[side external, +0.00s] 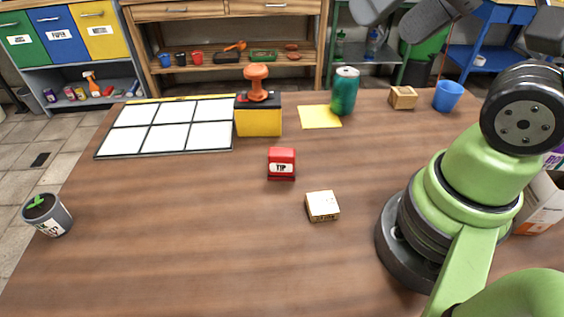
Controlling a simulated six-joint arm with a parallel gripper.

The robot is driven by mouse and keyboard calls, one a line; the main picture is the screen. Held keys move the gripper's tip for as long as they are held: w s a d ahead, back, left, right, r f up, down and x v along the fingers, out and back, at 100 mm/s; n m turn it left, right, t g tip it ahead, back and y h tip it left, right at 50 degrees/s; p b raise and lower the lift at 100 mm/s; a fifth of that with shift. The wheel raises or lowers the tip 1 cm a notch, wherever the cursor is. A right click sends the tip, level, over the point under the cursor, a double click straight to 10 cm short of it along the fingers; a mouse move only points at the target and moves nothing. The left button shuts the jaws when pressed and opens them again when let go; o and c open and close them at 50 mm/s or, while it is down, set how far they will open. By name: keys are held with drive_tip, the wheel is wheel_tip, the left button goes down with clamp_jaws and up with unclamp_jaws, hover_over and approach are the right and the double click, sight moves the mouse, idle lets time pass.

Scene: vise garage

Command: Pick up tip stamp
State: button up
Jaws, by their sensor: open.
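The tip stamp (281,162) is a small red block with a white label reading "TIP". It stands upright on the wooden table near the middle of the side view, with nothing touching it. My gripper's fingers do not show. Dark grey parts of my arm cross the top right edge of the picture, well above and to the right of the stamp.
A small pale box (322,206) lies just right of and nearer than the stamp. Behind stands a yellow block (258,122) with an orange knob (257,82), beside a white-panelled board (168,125). A green can (344,91) stands behind right.

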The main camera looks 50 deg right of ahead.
drive_tip(key=c, duration=0.6)
drive_tip(key=shift+o, duration=0.2)
drive_tip(key=n+g+h, duration=0.2)
drive_tip(key=n+g, duration=0.4)
drive_tip(key=n, duration=0.4)
hover_over(281, 165)
drive_tip(key=d, duration=0.2)
drive_tip(key=f, duration=1.7)
drive_tip(key=shift+a, duration=0.2)
drive_tip(key=shift+n+g, duration=0.6)
drive_tip(key=f, duration=0.7)
drive_tip(key=shift+w+a+f, duration=0.1)
drive_tip(key=shift+w+f, duration=0.1)
drive_tip(key=shift+w+a+f, duration=0.1)
drive_tip(key=shift+w+f, duration=0.05)
drive_tip(key=shift+f, duration=1.35)
drive_tip(key=shift+w+f, duration=0.1)
drive_tip(key=shift+f, duration=1.4)
